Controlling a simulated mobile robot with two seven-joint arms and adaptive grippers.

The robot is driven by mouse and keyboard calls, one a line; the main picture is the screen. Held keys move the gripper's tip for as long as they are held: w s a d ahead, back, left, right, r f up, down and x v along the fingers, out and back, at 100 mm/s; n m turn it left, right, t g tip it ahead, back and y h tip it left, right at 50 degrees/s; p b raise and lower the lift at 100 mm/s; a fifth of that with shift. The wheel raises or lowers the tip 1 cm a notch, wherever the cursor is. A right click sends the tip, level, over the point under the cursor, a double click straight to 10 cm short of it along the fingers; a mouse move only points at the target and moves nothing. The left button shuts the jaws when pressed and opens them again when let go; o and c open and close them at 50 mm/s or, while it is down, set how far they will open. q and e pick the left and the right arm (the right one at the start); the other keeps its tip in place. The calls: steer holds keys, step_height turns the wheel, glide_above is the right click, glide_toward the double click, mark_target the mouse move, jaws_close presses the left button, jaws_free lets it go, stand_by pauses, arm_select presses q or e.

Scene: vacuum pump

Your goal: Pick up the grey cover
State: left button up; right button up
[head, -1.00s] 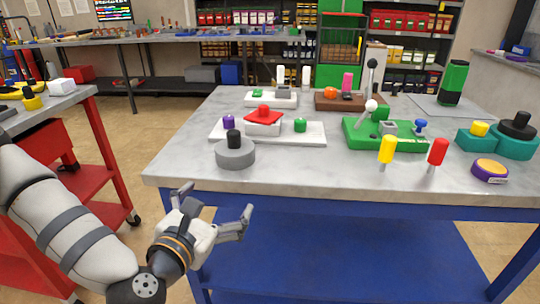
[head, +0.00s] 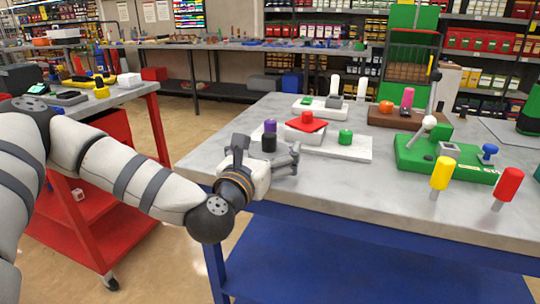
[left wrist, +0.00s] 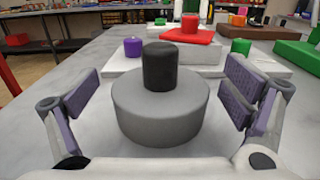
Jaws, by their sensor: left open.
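The grey cover is a round grey disc with a black knob on top. In the left wrist view the cover (left wrist: 160,108) stands upright on the table, centred between my open fingers, with a gap on each side. In the head view its black knob (head: 269,143) shows just behind my left gripper (head: 267,152), which hides most of the grey disc. The left gripper is open and empty at the near left edge of the table. My right gripper is not in view.
Just behind the cover is a white base (head: 355,147) with a red-topped block, a purple knob and a green knob. A green fixture (head: 420,158), a yellow peg (head: 442,173) and a red peg (head: 507,184) stand to the right. A red cart (head: 92,214) is at the left.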

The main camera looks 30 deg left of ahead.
arm_select(q)
steer(key=shift+x, duration=0.8)
steer(key=shift+s, duration=0.1)
steer(key=c, duration=1.2)
